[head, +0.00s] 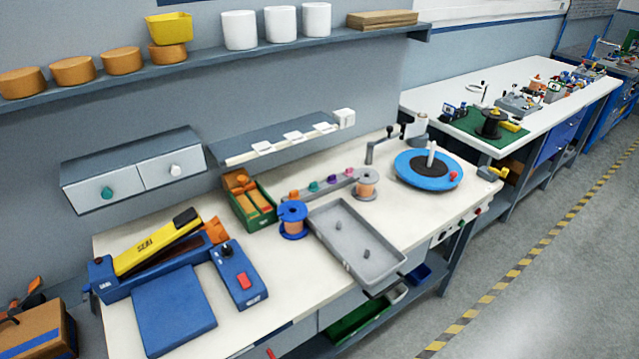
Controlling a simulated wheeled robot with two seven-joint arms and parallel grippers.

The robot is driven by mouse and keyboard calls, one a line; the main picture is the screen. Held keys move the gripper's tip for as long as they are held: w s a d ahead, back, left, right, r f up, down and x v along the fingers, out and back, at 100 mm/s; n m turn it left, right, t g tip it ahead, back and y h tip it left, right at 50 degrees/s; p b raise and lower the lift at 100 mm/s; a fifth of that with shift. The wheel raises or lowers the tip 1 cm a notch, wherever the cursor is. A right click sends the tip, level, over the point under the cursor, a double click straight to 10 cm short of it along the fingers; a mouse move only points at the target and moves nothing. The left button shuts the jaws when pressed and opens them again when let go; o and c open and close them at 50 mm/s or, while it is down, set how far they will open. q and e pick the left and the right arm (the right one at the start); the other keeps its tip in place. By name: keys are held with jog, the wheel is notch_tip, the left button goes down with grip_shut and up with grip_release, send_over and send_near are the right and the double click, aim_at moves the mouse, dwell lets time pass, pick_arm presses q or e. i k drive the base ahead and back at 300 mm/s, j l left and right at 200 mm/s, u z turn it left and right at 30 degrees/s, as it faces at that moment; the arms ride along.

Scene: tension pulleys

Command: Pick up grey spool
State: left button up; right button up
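A small spool with grey flanges and copper-coloured winding (366,186) stands upright on the white workbench (405,232), behind the grey tray and left of the blue turntable. A similar spool with blue flanges and copper-coloured winding (293,221) stands to its left, by the tray's back left corner. Neither of my grippers shows in the head view.
The blue turntable (408,172) with an upright white post stands at the right. A green bin (262,222), a blue control box (236,270) and a yellow-handled blue machine (150,264) are at the left.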

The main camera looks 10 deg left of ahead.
aim_at(365, 192)
jog(key=i+l+u, duration=0.3)
jog(key=l+u, duration=0.3)
jog(key=i+l+u, duration=0.15)
jog(key=l+u, duration=0.15)
jog(key=l, duration=0.25)
jog(key=l+u, duration=0.65)
jog(key=l, duration=2.3)
